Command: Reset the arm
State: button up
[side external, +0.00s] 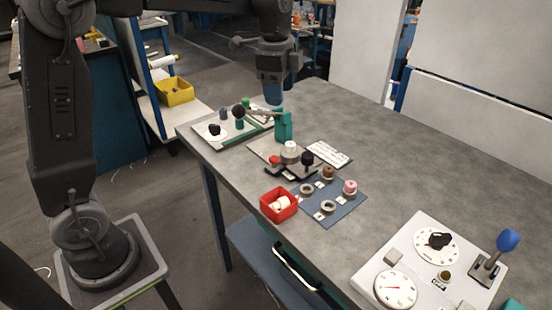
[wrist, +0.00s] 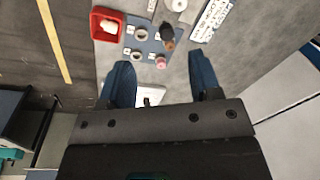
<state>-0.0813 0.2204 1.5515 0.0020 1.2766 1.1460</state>
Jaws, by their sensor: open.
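My gripper (side external: 275,92) hangs above the far part of the grey table (side external: 375,140) in the side external view. In the wrist view its two blue fingers (wrist: 166,82) are spread apart with nothing between them that they touch. My arm reaches over from the left, with the gripper raised above the table top. A green stand (side external: 284,125) with a lever is just below the gripper in the side external view; I cannot tell the exact gap between them.
A red bin (side external: 279,204) with white pieces stands by a blue mat (side external: 327,203) holding several rings and spools. A panel with dials (side external: 415,275) and a blue-knobbed lever (side external: 507,241) is at the near right. A panel with knobs (side external: 208,131) is at the far left. The table's right middle is clear.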

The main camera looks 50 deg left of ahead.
jog(key=s+d+f+n+t, duration=0.1)
jog(key=s+n+t, duration=0.1)
jog(key=s+n, duration=0.4)
jog(key=s+d+f+n+t, duration=0.1)
jog(key=s+n, duration=0.5)
jog(key=s, duration=1.1)
jog(key=shift+d+f+t, duration=0.3)
jog(key=shift+d+t, duration=0.5)
